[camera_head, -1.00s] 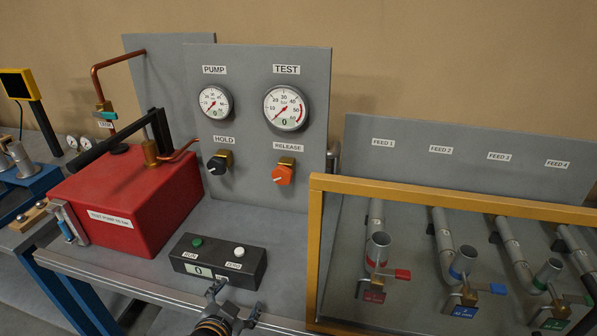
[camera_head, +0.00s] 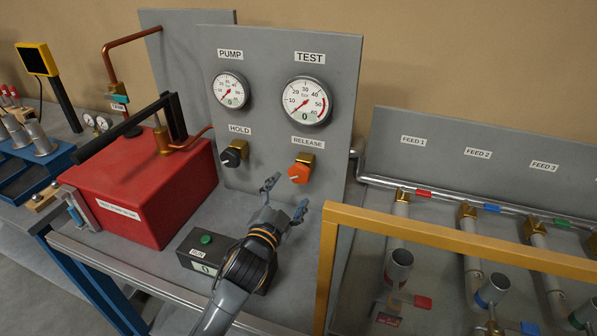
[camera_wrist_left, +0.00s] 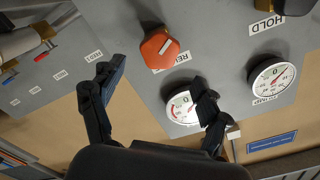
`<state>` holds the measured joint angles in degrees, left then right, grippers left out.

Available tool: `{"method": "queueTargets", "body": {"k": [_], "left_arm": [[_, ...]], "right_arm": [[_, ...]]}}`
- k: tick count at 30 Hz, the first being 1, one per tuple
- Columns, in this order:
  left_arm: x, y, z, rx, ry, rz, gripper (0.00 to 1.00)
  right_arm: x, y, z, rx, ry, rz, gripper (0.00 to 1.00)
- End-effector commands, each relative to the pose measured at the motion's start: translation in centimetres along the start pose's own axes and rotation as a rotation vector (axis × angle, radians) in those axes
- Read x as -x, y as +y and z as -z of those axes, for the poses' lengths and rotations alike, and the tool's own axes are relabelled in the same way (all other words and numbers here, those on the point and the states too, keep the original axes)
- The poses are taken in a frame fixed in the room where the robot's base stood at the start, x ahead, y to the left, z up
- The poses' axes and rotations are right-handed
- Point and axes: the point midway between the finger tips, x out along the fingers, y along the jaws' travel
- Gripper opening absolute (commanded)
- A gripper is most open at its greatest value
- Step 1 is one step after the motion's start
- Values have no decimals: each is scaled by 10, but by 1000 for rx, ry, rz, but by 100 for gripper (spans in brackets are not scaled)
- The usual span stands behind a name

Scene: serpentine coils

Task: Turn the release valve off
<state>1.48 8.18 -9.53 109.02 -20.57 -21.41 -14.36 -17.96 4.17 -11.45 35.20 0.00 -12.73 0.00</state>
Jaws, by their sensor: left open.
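The release valve is an orange knob (camera_head: 299,173) with a white mark on its face, on a brass body under the RELEASE label of the grey panel (camera_head: 341,75). It also shows in the left wrist view (camera_wrist_left: 161,49), beyond the fingertips. My left gripper (camera_head: 286,196) is open and empty, just below and in front of the orange knob, apart from it. In the left wrist view its two fingers (camera_wrist_left: 158,85) stand spread apart, with the knob past the gap between them. My right gripper is not in view.
A black HOLD knob (camera_head: 234,153) sits left of the release valve. Two gauges, PUMP (camera_head: 230,91) and TEST (camera_head: 306,101), are above. A button box (camera_head: 195,258) lies below, partly behind my arm. The red pump tank (camera_head: 145,190) stands left, a yellow frame (camera_head: 328,255) right.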

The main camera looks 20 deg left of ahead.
Motion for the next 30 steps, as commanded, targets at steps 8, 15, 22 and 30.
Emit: {"method": "queueTargets", "body": {"k": [8,15,22,30], "left_arm": [[-51,-1,1,1,-1,0,76],[-68,0,0,0,-1,0,76],[-70,0,-1,0,-1,0,76],[-70,0,0,0,-1,-1,34]], "right_arm": [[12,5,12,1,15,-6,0],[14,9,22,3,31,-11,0],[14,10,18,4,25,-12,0],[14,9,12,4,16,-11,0]]}}
